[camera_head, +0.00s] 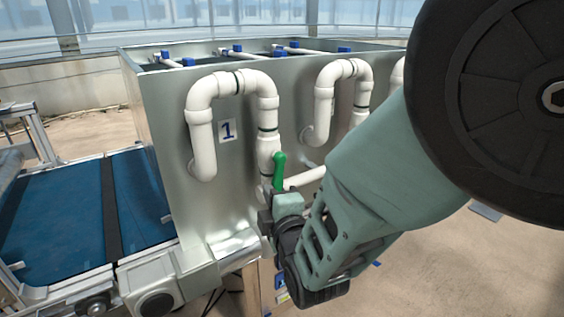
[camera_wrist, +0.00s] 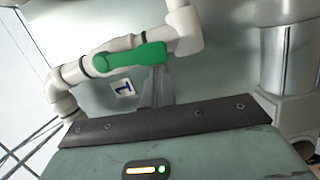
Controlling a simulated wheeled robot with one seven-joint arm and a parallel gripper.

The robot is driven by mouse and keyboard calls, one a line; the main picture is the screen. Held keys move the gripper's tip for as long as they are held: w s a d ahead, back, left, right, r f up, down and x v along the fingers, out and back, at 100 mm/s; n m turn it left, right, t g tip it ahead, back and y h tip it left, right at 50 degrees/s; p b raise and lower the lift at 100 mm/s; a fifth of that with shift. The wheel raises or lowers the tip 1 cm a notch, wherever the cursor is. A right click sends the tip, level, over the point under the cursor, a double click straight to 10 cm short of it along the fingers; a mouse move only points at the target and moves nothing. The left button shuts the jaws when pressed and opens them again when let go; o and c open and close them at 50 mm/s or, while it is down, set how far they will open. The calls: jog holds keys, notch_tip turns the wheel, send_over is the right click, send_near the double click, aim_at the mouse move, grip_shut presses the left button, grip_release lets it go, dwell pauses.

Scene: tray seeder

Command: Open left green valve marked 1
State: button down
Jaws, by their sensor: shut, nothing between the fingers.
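The green valve handle (camera_head: 279,171) sits on the white vertical pipe (camera_head: 268,150) beside the label marked 1 (camera_head: 227,131). It stands upright, roughly along the pipe. In the wrist view the handle (camera_wrist: 130,58) lies across the upper middle, with the label (camera_wrist: 124,89) below it. My gripper (camera_head: 267,192) is just below the handle in the head view. Its grey fingers (camera_wrist: 157,85) are together and empty, with their tips at the handle's right part in the wrist view. I cannot tell whether they touch it.
The grey metal tank (camera_head: 180,100) stands right behind the pipes. Another bent white pipe (camera_head: 345,70) is to the right. A blue conveyor belt (camera_head: 70,215) lies at the left. A metal housing (camera_head: 160,280) is below and left of my gripper.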

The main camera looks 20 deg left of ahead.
jog(key=shift+w+d+f, duration=0.2)
jog(key=shift+w+d, duration=0.05)
jog(key=shift+d, duration=0.05)
jog(key=shift+a, duration=0.1)
dwell(0.6)
